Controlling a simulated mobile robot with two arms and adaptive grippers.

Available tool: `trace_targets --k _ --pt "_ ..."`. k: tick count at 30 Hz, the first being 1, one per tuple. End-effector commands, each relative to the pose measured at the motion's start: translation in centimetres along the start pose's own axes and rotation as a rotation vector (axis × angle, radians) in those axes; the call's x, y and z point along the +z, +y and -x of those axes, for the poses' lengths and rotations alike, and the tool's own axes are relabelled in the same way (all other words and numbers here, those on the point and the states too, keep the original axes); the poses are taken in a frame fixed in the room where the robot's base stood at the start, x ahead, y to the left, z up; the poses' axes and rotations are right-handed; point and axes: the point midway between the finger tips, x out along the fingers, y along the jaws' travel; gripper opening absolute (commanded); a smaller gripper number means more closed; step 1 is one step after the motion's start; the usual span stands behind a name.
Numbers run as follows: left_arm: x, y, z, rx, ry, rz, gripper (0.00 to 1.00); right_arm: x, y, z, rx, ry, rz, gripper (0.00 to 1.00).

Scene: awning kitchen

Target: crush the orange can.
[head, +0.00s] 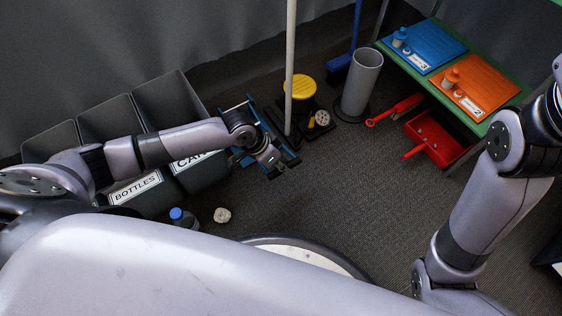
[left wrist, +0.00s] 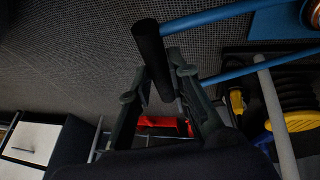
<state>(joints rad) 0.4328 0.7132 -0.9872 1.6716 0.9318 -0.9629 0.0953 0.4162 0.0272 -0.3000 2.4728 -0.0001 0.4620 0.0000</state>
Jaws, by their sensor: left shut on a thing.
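A round, copper-orange rimmed thing (left wrist: 312,12) sits on a blue plate at the top right corner. It may be the orange can, but it is cut off by the frame edge. My right arm shows on the right; its gripper is out of frame.
A bin labelled BOTTLES (head: 135,187) and a CANS bin beside it stand at left. A blue-capped bottle (head: 183,218) and a crumpled pale ball (head: 222,215) lie near them. A grey tube (head: 362,82), red dustpan (head: 435,138) and green table (head: 490,117) are right. The middle floor is clear.

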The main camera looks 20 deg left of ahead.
Motion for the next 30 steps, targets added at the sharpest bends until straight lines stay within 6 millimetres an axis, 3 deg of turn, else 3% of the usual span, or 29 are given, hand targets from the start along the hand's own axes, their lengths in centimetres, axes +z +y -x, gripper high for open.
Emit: trace_targets --k 10,20,23,30 --pt "0.1 0.0 0.0 0.0 -0.001 0.001 0.38 0.0 0.0 0.0 -0.001 0.001 0.0 0.68" --pt "0.0 0.0 0.3 0.0 -0.001 0.001 0.38 0.0 0.0 -0.1 0.0 0.002 0.0 0.68" --pt "0.0 -0.1 1.4 -0.001 0.0 0.001 0.38 0.0 0.0 -0.1 0.0 0.002 0.0 0.68" --pt "0.1 -0.1 6.3 -0.002 0.0 -0.001 0.38 0.0 0.0 0.0 0.0 0.001 0.0 0.68"
